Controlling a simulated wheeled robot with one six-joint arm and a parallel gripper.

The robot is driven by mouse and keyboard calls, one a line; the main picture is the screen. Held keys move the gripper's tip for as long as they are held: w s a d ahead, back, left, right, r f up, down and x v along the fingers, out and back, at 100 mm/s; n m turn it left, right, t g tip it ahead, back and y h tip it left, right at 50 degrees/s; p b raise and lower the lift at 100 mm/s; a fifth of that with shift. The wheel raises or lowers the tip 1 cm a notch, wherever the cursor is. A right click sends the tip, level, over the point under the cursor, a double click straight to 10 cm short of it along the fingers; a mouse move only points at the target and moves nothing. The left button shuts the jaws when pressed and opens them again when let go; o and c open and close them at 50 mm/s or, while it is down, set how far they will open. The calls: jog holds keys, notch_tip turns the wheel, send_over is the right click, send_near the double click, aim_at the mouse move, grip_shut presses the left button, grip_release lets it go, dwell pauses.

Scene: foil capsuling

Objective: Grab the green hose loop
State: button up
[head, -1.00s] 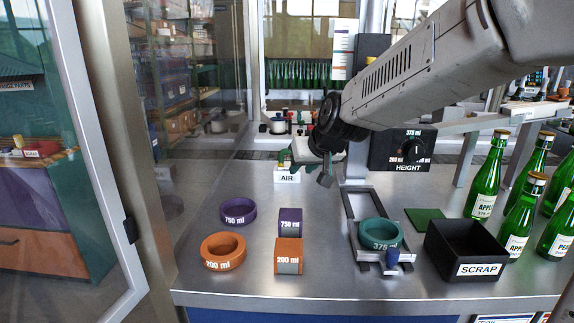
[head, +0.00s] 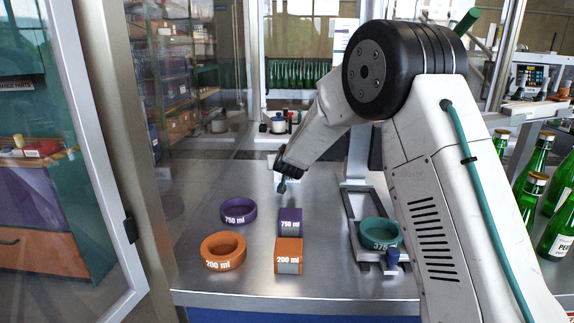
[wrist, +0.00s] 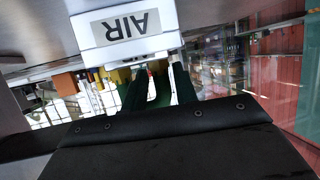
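My gripper (head: 283,181) points down at the back of the steel table, at the white block labelled AIR, which it mostly covers in the head view. In the wrist view the AIR block (wrist: 128,26) is upside down at the top, close to the gripper. Dark green upright shapes (wrist: 133,93) stand just below it, beyond the black gripper body. I cannot tell which of them are the green hose loop and which are fingers. A clear loop outline does not show, and nor does any grip on it.
A purple ring (head: 238,211), an orange ring (head: 223,251) and purple (head: 290,221) and orange (head: 288,256) blocks stand in front of the gripper. A teal ring (head: 380,232) sits on a fixture to the right. Green bottles (head: 535,165) stand far right. My arm hides the table's right part.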

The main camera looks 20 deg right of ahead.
jog(key=x, duration=0.3)
jog(key=shift+w+f, duration=0.15)
jog(key=shift+w, duration=0.2)
grip_shut()
